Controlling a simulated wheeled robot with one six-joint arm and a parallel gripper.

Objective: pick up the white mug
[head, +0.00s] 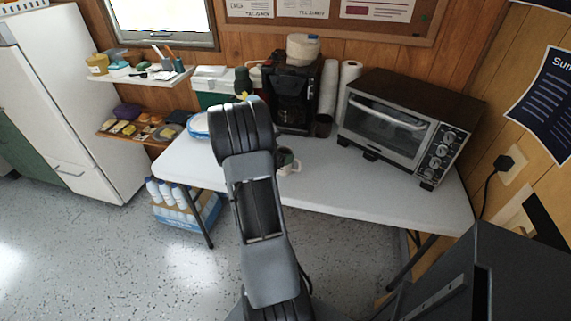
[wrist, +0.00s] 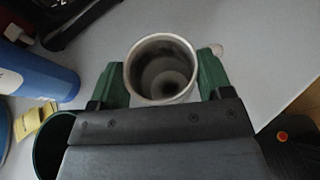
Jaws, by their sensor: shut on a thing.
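The white mug (head: 285,169) shows in part in the head view, low over the front part of the white table, just right of my arm. In the wrist view I look down into the mug (wrist: 160,66), with its pale rim and shaded grey inside. My gripper (wrist: 162,80) has a green finger on each side of the mug, shut on it. In the head view my gripper (head: 286,156) is mostly hidden behind my arm. I cannot tell whether the mug touches the table.
A toaster oven (head: 390,129) stands at the table's right, and a black coffee maker (head: 292,98) at the back. A small dark cup (head: 323,126) stands between them. A blue cylinder (wrist: 40,76) and a dark green container (wrist: 52,145) are left in the wrist view. The table's front right (head: 370,185) is clear.

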